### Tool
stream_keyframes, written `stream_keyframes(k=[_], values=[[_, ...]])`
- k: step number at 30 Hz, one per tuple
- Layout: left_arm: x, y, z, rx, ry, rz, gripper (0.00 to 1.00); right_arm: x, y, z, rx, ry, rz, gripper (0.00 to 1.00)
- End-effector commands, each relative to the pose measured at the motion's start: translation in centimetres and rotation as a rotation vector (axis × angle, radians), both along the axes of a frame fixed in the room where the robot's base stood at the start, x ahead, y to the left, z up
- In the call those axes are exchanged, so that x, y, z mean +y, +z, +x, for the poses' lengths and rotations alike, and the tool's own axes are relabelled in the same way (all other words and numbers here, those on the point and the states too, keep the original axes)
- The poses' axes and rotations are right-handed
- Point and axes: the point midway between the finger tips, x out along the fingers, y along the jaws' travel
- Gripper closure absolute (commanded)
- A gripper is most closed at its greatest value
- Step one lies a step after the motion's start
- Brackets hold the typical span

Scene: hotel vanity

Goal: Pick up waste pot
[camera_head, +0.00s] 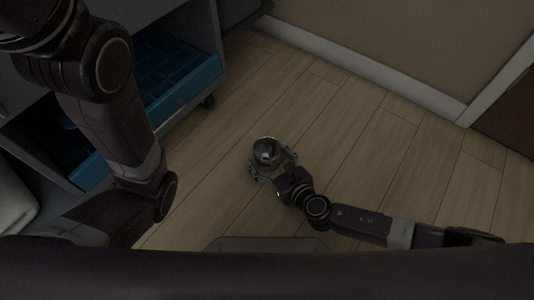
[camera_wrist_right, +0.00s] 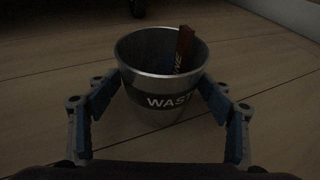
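The waste pot (camera_wrist_right: 158,105) is a round metal pot with a dark band reading "WAST". It stands upright on the wood floor, and a brown bar with lettering (camera_wrist_right: 183,50) sticks out of its mouth. In the head view the pot (camera_head: 265,152) is near the middle. My right gripper (camera_head: 272,166) has its fingers on either side of the pot. In the right wrist view the fingers are spread around its body, and I cannot tell if they touch it. My left arm comes in from the left; its gripper is not in view.
A wall with a white baseboard (camera_head: 365,70) runs along the back right. The wood floor (camera_head: 390,160) around the pot is clear.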

Motion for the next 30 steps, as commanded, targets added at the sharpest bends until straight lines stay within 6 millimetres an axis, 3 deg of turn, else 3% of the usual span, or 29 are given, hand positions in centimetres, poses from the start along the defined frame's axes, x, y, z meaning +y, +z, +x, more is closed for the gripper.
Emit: stream_keyframes(k=[2, 12, 23, 30], values=[[0.0, 0.0, -0.1, -0.002, 0.0, 0.0, 0.6, 0.0, 0.0, 0.0, 0.0, 0.0, 0.0, 0.37], [0.0, 0.0, -0.1, -0.002, 0.0, 0.0, 0.6, 0.0, 0.0, 0.0, 0.0, -0.001, 0.0, 0.75], [0.0, 0.2, 0.0, -0.001, 0.0, 0.0, 0.6, 0.0, 0.3, 0.1, -0.001, -0.001, 0.0, 0.75], [0.0, 1.8, 0.1, 0.001, 0.0, 0.0, 0.6, 0.0, 2.1, 0.1, -0.002, 0.0, 0.001, 0.75]])
